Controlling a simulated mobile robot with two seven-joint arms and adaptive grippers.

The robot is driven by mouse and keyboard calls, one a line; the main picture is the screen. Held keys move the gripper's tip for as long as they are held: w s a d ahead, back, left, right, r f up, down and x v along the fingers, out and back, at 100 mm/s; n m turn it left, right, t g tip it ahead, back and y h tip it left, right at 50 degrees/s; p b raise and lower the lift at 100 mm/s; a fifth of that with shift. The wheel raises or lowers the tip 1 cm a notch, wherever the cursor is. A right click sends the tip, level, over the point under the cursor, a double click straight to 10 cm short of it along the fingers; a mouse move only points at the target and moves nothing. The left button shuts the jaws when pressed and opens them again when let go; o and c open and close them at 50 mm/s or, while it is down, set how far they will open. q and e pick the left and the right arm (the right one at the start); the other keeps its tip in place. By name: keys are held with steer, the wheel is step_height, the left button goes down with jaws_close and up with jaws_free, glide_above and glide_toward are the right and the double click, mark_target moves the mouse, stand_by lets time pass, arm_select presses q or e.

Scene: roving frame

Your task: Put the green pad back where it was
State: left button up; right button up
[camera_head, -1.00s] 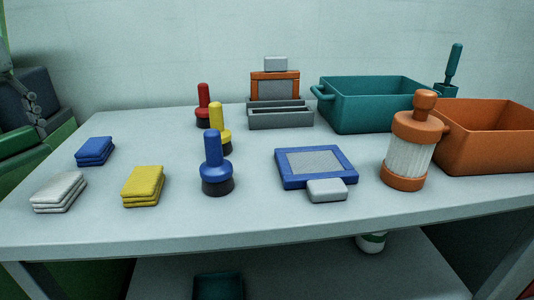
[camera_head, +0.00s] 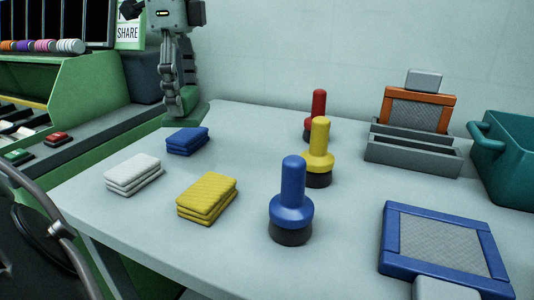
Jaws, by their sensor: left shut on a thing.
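My left gripper (camera_head: 181,105) points down at the back left corner of the table. Its fingers are shut on the green pad (camera_head: 196,113), partly hidden by them and close in colour to the green machine behind. On the table lie a blue pad stack (camera_head: 187,141), a white pad stack (camera_head: 133,173) and a yellow pad stack (camera_head: 207,197). Bare table lies right of the blue stack and behind the yellow one. My right gripper is not in view.
Blue (camera_head: 291,205), yellow (camera_head: 318,155) and red (camera_head: 318,115) knobbed tools stand right of the pads. A blue-framed screen (camera_head: 440,245), a grey holder (camera_head: 410,155) and a teal bin (camera_head: 508,165) are further right. A green machine (camera_head: 85,90) stands left.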

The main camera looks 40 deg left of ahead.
arm_select(q)
steer(key=w+d+f, duration=0.2)
steer(key=w, duration=0.1)
steer(key=w+d+f+p, duration=0.1)
steer(key=w+f, duration=0.1)
steer(key=w, duration=0.1)
steer(key=w+d+f, duration=0.2)
steer(key=w, duration=0.1)
steer(key=shift+w+d+f+p, duration=0.25)
steer(key=shift+d+f+p, duration=0.05)
steer(key=shift+f+p, duration=0.05)
steer(key=shift+w+f, duration=0.1)
steer(key=shift+f, duration=0.4)
steer(key=shift+f+p, duration=0.3)
steer(key=shift+f, duration=1.25)
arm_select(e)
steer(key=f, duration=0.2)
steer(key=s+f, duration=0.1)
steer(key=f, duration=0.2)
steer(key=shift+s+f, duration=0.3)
arm_select(q)
steer(key=shift+f+b, duration=0.15)
steer(key=shift+b, duration=0.15)
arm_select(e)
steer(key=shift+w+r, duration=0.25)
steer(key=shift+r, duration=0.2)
arm_select(q)
steer(key=o, duration=1)
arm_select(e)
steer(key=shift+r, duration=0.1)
